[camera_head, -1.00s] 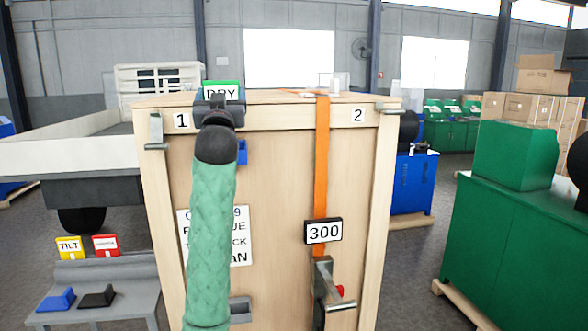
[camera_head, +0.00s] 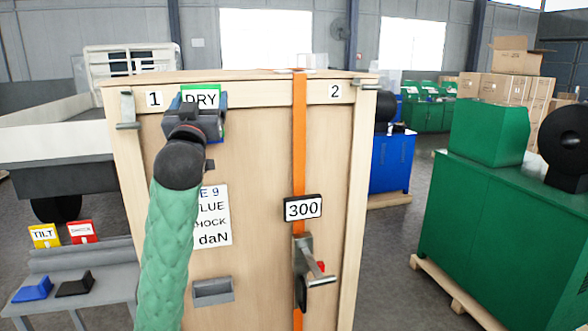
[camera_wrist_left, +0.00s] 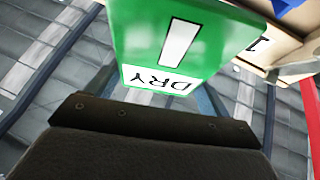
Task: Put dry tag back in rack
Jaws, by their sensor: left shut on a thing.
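My left gripper (camera_head: 198,112) is shut on the green tag (camera_head: 221,98) with the white DRY label, in front of the upper crate face right of the "1" plate. The tag also shows in the left wrist view (camera_wrist_left: 205,30), tilted between the fingers. The rack (camera_head: 85,252) is a grey stand at the lower left. It holds a yellow TILT tag (camera_head: 44,236) and a red tag (camera_head: 81,231), side by side. My right gripper is out of view.
The wooden crate (camera_head: 255,150) fills the middle, with an orange strap (camera_head: 299,150), a black 300 display (camera_head: 303,208) and a metal ratchet (camera_head: 304,270). A green cabinet (camera_head: 490,220) stands right.

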